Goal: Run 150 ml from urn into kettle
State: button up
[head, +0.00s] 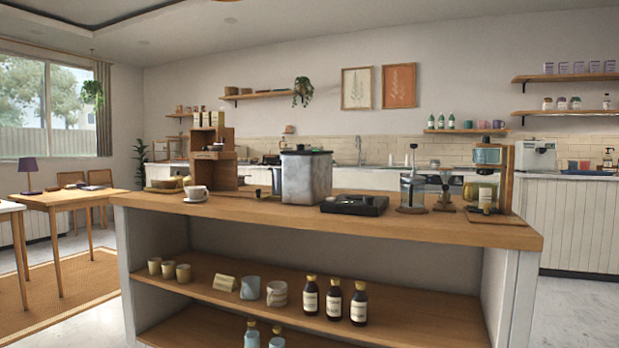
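A large grey boxy container (306,178) with a dark lid stands on the wooden counter top, left of its middle; it looks like the urn. A small dark part shows at its left side, too small to tell whether it is a tap. I cannot pick out a kettle for certain. A glass press-like vessel (412,191) with a dark plunger stands right of the middle. A coffee machine (489,178) with a glass carafe stands at the right end. My gripper is not in view.
The counter top (250,207) has bare wood along its front. A flat black device (354,204) lies right of the grey container. A white cup on a saucer (186,200) and a wooden shelf unit (212,165) stand left. Dark bottles (334,298) and cups fill the shelf below.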

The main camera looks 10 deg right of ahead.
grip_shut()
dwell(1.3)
